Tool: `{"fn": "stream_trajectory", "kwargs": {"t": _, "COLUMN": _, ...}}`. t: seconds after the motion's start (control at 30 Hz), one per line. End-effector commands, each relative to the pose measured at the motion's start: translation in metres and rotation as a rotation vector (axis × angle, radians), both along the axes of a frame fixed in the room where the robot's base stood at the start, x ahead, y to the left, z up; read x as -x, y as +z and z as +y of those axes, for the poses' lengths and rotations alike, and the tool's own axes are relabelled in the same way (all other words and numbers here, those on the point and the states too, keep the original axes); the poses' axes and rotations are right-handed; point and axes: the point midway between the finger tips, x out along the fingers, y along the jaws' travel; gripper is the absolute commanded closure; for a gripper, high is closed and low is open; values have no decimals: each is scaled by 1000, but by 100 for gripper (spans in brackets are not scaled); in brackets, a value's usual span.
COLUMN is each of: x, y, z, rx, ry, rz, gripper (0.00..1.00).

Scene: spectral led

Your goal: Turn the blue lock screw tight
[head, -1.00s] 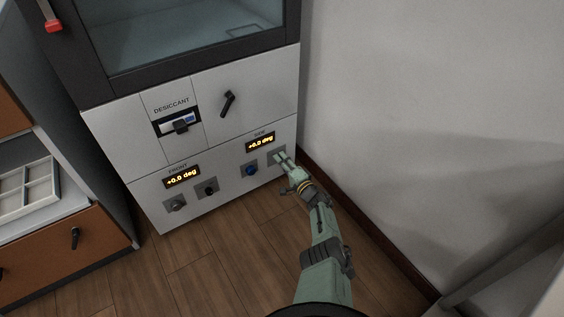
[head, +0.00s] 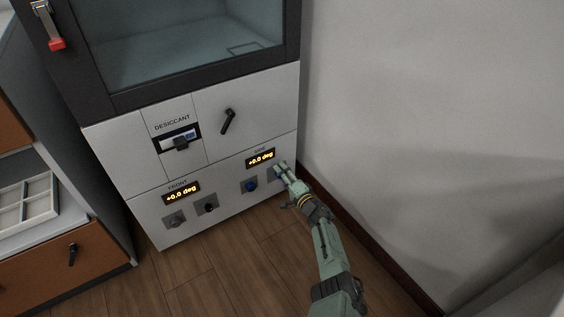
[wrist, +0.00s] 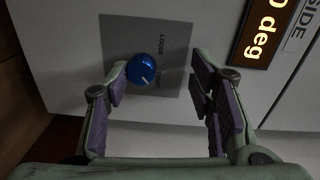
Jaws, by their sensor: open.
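The blue lock screw (wrist: 141,68) is a round blue knob with a white mark line, on a grey plate (wrist: 130,35) with a "LOOSE" label and fainter, unreadable lettering. In the wrist view it shows between my open fingertips, closer to the left finger. My gripper (wrist: 157,85) is empty; I cannot tell whether the left finger touches the knob. In the head view my gripper (head: 281,169) is at the right-hand plate below the "SIDE" display (head: 260,159) and covers most of that plate. Another blue knob (head: 250,186) sits on the plate to its left.
The "FRONT" display (head: 182,193) reads +0.0 deg, above a grey knob (head: 176,222) and a black knob (head: 210,208). A black handle (head: 228,121) sticks out above. The wall (head: 420,110) is close on the right; wooden floor (head: 230,270) is clear in front.

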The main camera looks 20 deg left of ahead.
Motion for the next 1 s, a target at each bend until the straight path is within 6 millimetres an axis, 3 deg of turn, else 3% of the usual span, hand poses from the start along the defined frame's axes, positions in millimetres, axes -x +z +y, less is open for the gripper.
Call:
{"fn": "stream_trajectory", "kwargs": {"t": 0.03, "x": -2, "y": 15, "z": -1, "rx": -12, "ry": 4, "rz": -13, "gripper": 59}}
{"fn": "stream_trajectory", "kwargs": {"t": 0.17, "x": -2, "y": 37, "z": -1, "rx": -17, "ry": 5, "rz": -16, "gripper": 58}}
{"fn": "stream_trajectory", "kwargs": {"t": 0.4, "x": -5, "y": 78, "z": -3, "rx": -20, "ry": 4, "rz": -18, "gripper": 26}}
{"fn": "stream_trajectory", "kwargs": {"t": 0.43, "x": -5, "y": 80, "z": -3, "rx": -18, "ry": 2, "rz": -18, "gripper": 30}}
{"fn": "stream_trajectory", "kwargs": {"t": 0.5, "x": -4, "y": 83, "z": -2, "rx": -16, "ry": 4, "rz": -14, "gripper": 53}}
{"fn": "stream_trajectory", "kwargs": {"t": 0.53, "x": -3, "y": 84, "z": -1, "rx": -15, "ry": 5, "rz": -13, "gripper": 59}}
{"fn": "stream_trajectory", "kwargs": {"t": 1.0, "x": -1, "y": 81, "z": 1, "rx": -10, "ry": 4, "rz": -8, "gripper": 59}}
